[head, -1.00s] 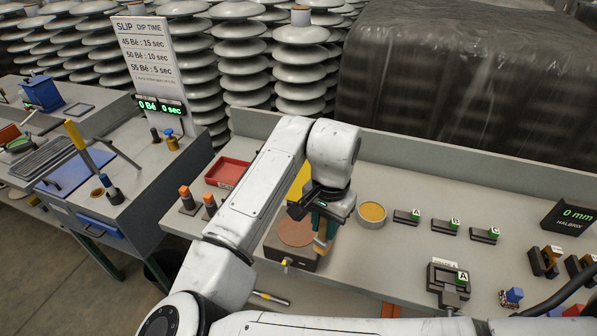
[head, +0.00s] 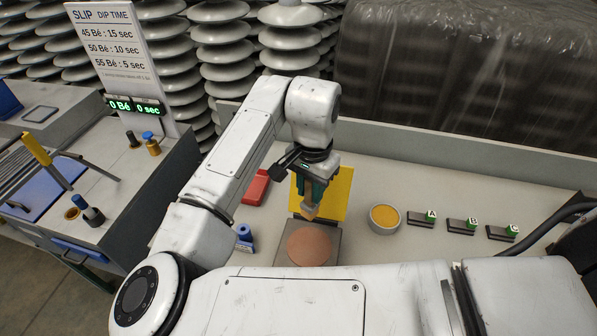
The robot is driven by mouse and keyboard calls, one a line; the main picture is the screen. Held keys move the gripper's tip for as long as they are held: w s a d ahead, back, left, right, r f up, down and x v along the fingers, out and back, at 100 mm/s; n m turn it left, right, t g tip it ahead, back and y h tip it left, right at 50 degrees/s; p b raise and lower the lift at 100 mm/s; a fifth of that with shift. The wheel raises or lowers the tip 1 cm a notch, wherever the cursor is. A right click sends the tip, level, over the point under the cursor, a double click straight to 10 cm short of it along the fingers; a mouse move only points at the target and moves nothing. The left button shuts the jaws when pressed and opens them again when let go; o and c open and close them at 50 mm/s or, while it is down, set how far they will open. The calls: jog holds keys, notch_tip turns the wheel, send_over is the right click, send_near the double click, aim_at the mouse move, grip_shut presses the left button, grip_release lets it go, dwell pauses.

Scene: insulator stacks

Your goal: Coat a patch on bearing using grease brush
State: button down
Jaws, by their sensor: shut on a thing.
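Most of the brush is hidden between the fingers. Its lower end shows just behind a round brown disc (head: 310,243) on a grey block, in front of a yellow panel (head: 338,188). I cannot tell whether the tip touches anything. I cannot tell for certain whether the brown disc is the bearing. A round pale dish of yellow-orange stuff (head: 385,218), perhaps the grease, stands to the right of my gripper.
Several dark blocks, with green tags A (head: 431,216), B (head: 472,225) and C (head: 513,232), stand on the right. A red tray (head: 256,187) and a blue-topped item (head: 244,235) are to the left. My arm hides the front of the bench. Bench between dish and back wall is clear.

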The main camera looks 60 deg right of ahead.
aim_at(310, 204)
jog(key=shift+w, duration=0.1)
notch_tip(310, 204, down, 5)
jog(key=b, duration=0.4)
jog(key=shift+f+b, duration=0.4)
jog(key=shift+b, duration=0.2)
jog(key=shift+f+b, duration=0.7)
jog(key=shift+f, duration=0.5)
dwell(0.4)
jog(key=shift+s+a+r, duration=0.1)
jog(key=shift+s+a, duration=0.15)
jog(key=shift+a, duration=0.35)
jog(key=shift+s+a, duration=0.2)
jog(key=shift+a, duration=0.45)
jog(key=shift+s+a+r, duration=0.1)
jog(key=shift+s+a, duration=0.15)
jog(key=shift+a, duration=0.35)
jog(key=shift+s+a+f, duration=0.1)
jog(key=shift+s+a, duration=0.15)
jog(key=shift+a, duration=0.4)
jog(key=shift+s+a, duration=0.3)
jog(key=shift+a, duration=0.35)
jog(key=shift+s+a+f, duration=0.1)
jog(key=shift+s+a, duration=0.15)
jog(key=shift+a, duration=0.4)
